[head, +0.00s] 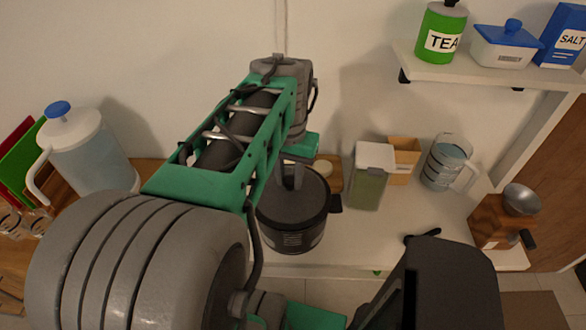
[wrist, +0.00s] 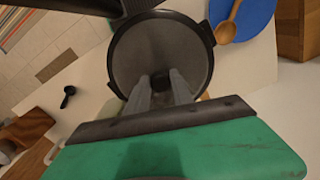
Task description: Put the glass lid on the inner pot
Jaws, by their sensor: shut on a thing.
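The dark inner pot (head: 291,237) stands on the white counter below my gripper, with a side handle at its right. It also shows in the wrist view as a round rim with handles (wrist: 208,33). The glass lid (wrist: 150,45) looks like a dark see-through disc over the pot's mouth, with a black knob between my fingers. My gripper (wrist: 160,85) is shut on that knob; in the head view my gripper (head: 290,180) points down over the pot. The lid lies roughly centred on the pot; I cannot tell whether it touches the rim all round.
A white-topped green container (head: 368,187), a wooden box (head: 404,160) and a clear jug (head: 447,163) stand right of the pot. A black utensil (head: 423,236) lies nearer the front. A pitcher (head: 88,153) stands at left. A shelf (head: 480,75) juts out at upper right.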

